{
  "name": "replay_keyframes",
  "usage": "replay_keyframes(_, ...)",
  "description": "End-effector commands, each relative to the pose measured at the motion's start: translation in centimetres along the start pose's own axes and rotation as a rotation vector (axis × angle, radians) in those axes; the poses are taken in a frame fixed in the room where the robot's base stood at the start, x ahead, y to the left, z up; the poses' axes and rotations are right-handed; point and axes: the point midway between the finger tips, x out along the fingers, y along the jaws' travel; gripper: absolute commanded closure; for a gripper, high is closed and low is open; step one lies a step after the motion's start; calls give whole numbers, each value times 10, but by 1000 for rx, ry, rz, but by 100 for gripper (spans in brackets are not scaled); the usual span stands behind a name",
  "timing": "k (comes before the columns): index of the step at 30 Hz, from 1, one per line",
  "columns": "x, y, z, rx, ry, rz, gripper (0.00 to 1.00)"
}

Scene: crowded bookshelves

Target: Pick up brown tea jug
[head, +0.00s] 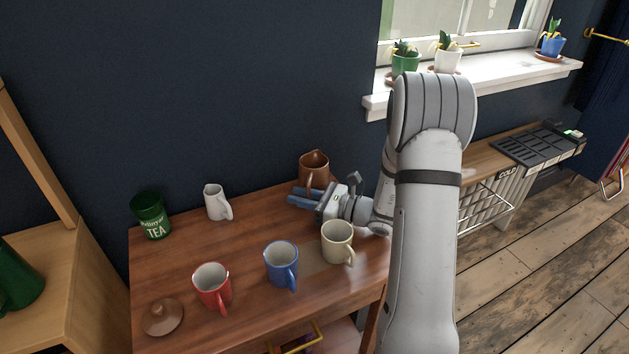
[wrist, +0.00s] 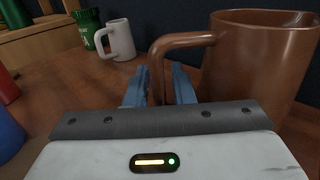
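The brown tea jug (head: 316,162) stands upright at the back right of the wooden table. In the wrist view the jug (wrist: 258,60) fills the right side, with its handle (wrist: 180,42) turned to the left. My gripper (head: 296,196) is low over the table, just in front of the jug. Its two blue fingers are apart. In the wrist view the lower part of the handle shows between the fingers of my gripper (wrist: 160,72). I cannot tell whether they touch it. The jug's base is hidden in the wrist view.
A cream mug (head: 337,243) stands close in front of my gripper. A blue mug (head: 281,264), a red mug (head: 211,285) and a brown lid (head: 163,316) are nearer the front. A white mug (head: 215,203) and green tea tin (head: 151,216) stand back left. The table's middle is clear.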

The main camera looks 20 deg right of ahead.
Motion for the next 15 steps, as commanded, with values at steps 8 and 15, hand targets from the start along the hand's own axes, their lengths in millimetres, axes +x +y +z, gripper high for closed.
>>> replay_keyframes(8,0,0,0,0,0,-1,100)
replay_keyframes(15,-1,0,0,0,0,-1,100)
